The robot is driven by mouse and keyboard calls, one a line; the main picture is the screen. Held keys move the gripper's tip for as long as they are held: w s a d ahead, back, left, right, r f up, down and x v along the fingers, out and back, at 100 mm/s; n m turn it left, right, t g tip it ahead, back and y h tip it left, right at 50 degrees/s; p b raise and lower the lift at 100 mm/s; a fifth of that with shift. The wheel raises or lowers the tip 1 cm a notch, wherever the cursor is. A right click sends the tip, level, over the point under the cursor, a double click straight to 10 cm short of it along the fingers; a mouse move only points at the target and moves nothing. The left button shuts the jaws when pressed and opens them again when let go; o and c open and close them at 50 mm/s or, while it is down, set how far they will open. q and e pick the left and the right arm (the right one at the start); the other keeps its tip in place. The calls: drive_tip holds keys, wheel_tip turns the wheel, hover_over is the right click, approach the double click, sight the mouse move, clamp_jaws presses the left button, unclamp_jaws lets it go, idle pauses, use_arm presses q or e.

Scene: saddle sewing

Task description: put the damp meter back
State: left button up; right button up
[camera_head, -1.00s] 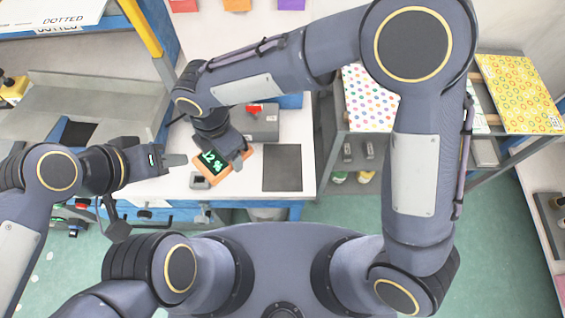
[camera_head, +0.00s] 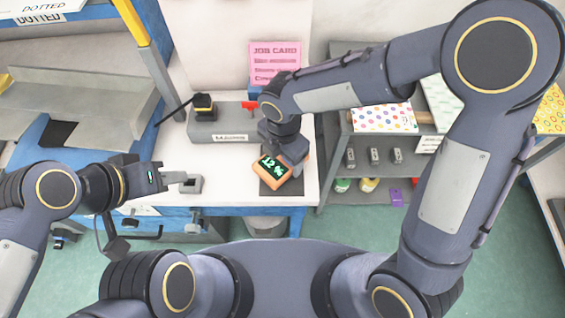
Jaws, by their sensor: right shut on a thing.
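The damp meter (camera_head: 271,168) is an orange box with a dark screen showing green "12 %". My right gripper (camera_head: 285,155) is shut on it, and the screen faces up, slightly tilted. The meter is over the dark rectangular mat (camera_head: 283,187) on the white bench and hides part of it. I cannot tell whether it touches the mat. My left gripper (camera_head: 178,177) is over the bench's left front edge, apart from the meter. Its jaw opening is unclear from this angle.
A small grey block (camera_head: 192,186) lies by my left gripper. A long grey labelled holder (camera_head: 222,128) stands behind the meter, with a pink job card (camera_head: 275,63) further back. A shelf with patterned sheets (camera_head: 382,117) stands right of the bench.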

sight(282, 158)
drive_tip(key=shift+f+b, duration=0.55)
drive_tip(key=shift+f, duration=0.8)
drive_tip(key=o, duration=1.2)
wheel_tip(282, 158, up, 12)
drive_tip(key=shift+r+p, duration=0.25)
drive_tip(key=shift+p, duration=0.15)
drive_tip(key=s+d+r+m+t+y, duration=0.1)
drive_tip(key=s+d+r+m, duration=0.1)
drive_tip(key=d+m, duration=0.5)
drive_tip(key=s+d+r+m+t+y, duration=0.1)
drive_tip(key=s+d+m+y, duration=0.1)
drive_tip(key=d+m, duration=0.5)
drive_tip(key=shift+s+d+f+m+t+y, duration=0.2)
drive_tip(key=shift+s+d+m+t, duration=0.7)
drive_tip(key=shift+m, duration=1.55)
drive_tip(key=shift+s+d+f+m+t+y, duration=0.1)
drive_tip(key=shift+s+d+f+m+t, duration=0.15)
drive_tip(key=shift+s+d+m, duration=1.45)
drive_tip(key=shift+s+d+f+m+t+y, duration=0.15)
drive_tip(key=shift+s+d+m+t, duration=0.45)
drive_tip(key=shift+s+m, duration=1.75)
